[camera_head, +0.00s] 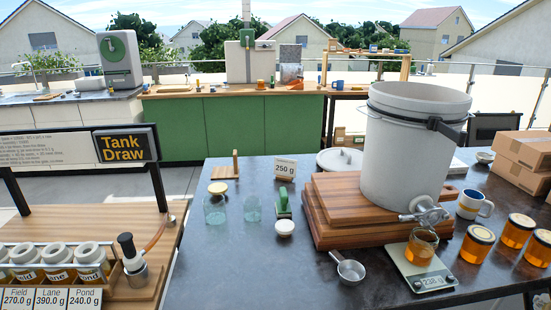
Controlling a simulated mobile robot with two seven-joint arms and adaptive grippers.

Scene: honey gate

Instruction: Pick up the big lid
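A big pale round lid (338,159) lies on the dark table behind the stacked wooden boards. It has a small grey part on top, and its right side is hidden by the white bucket (405,150). The bucket stands upright on the boards (335,215), with a black handle and a metal tap at its front. Neither of my grippers is in view.
A jar of honey (422,246) stands on a scale (420,268) under the tap. Honey jars (477,243), a mug (474,204) and cardboard boxes (525,158) stand to the right. A metal scoop (349,269) lies in front.

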